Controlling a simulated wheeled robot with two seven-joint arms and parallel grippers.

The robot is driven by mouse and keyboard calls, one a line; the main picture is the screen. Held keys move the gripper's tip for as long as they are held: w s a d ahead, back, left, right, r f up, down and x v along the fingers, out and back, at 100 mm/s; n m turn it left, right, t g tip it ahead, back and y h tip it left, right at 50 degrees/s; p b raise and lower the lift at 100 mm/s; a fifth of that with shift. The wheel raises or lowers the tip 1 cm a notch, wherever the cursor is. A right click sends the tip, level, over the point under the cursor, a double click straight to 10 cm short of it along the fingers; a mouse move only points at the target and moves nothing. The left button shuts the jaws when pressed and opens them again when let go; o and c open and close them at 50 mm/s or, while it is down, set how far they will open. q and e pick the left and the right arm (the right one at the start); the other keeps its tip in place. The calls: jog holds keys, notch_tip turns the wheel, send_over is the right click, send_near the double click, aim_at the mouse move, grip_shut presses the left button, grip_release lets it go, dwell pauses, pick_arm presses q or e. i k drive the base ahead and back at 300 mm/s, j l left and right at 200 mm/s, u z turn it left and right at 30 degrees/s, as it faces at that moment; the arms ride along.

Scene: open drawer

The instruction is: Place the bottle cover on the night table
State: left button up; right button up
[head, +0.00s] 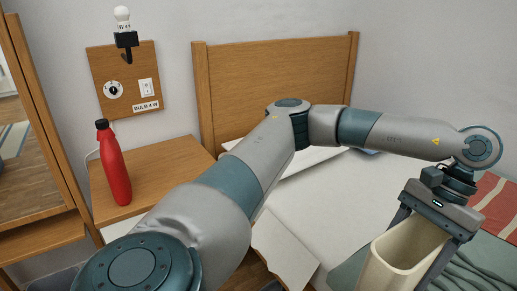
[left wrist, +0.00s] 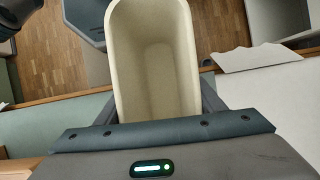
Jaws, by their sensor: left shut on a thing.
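My left gripper (head: 412,248) is at the right of the head view, over the bed. It is shut on a cream, hollow, open-topped bottle cover (head: 388,274), with a finger on either side. In the left wrist view the cover (left wrist: 155,80) hangs between the fingers and I look into its empty inside. Its lower end is cut off in the head view. The wooden night table (head: 165,165) is at the left, far from the gripper. A red bottle (head: 113,170) with a dark cap stands upright on it. My right gripper is not in view.
The bed with a wooden headboard (head: 270,85) and white sheet (head: 330,195) fills the right. A wall panel (head: 124,82) with a bulb, switch and knob is above the night table. A wooden-framed mirror (head: 38,130) is at the far left. The tabletop right of the bottle is clear.

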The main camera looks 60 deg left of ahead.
aim_at(195, 167)
jog(key=k+j+u, duration=0.1)
jog(key=u, duration=0.9)
jog(key=k, duration=0.05)
